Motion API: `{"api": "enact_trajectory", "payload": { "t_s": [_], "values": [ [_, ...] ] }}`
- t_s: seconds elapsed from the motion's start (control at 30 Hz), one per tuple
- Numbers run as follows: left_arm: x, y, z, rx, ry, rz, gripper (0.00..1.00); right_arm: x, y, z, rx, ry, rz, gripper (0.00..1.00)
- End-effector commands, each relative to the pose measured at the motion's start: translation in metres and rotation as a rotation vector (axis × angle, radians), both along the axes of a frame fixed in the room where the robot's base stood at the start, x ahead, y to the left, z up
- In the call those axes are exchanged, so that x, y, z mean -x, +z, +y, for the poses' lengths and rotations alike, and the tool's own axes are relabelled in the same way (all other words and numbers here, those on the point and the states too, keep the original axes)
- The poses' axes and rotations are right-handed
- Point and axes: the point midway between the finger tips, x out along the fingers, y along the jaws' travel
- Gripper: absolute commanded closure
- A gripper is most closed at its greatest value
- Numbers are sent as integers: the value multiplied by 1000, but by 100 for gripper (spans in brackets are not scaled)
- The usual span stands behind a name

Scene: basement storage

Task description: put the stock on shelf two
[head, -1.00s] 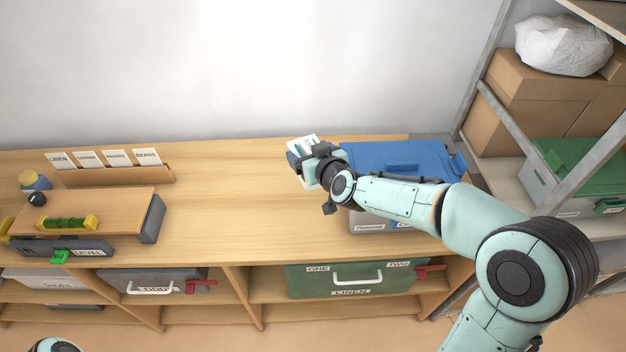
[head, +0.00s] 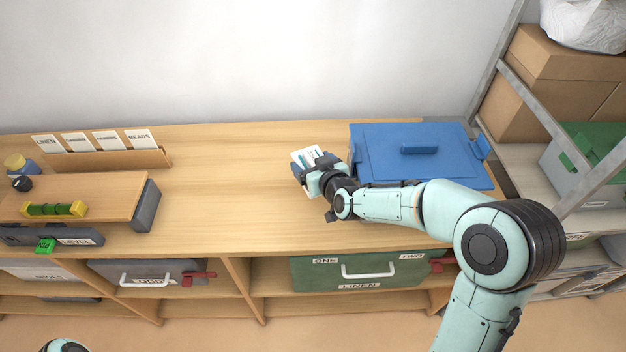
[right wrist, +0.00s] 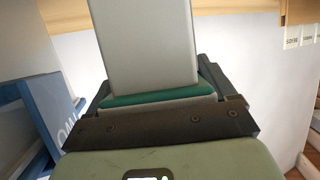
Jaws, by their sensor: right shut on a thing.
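My right gripper (head: 316,168) is shut on a flat white thing with teal markings (head: 303,157), perhaps the stock. It is over the wooden bench top, just left of the blue-lidded bin. In the right wrist view the held thing is a pale grey slab (right wrist: 145,45) between the jaws. My left gripper is out of view.
The blue lid (head: 385,155) fills the bench's right end. A card rack (head: 115,160) and a raised board (head: 100,190) with a level on it stand at left. The middle of the bench top (head: 220,190) is clear. A metal rack with cartons (head: 540,85) stands at right.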

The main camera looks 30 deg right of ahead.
Motion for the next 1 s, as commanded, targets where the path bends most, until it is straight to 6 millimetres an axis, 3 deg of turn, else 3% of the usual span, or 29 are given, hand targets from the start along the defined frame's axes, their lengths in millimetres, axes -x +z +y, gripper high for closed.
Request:
{"api": "enact_trajectory", "payload": {
  "t_s": [0.13,0.4,0.83,0.87,1.0],
  "values": [
    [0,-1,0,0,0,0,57,-1,-9,0,1,-1,-4,65],
    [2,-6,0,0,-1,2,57,0,-45,0,-1,0,-4,65],
    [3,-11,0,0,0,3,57,-1,-49,0,0,0,-6,65],
    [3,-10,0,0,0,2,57,0,-50,0,0,0,-1,6],
    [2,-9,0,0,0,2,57,0,-50,0,0,0,-2,5]
  ]
}}
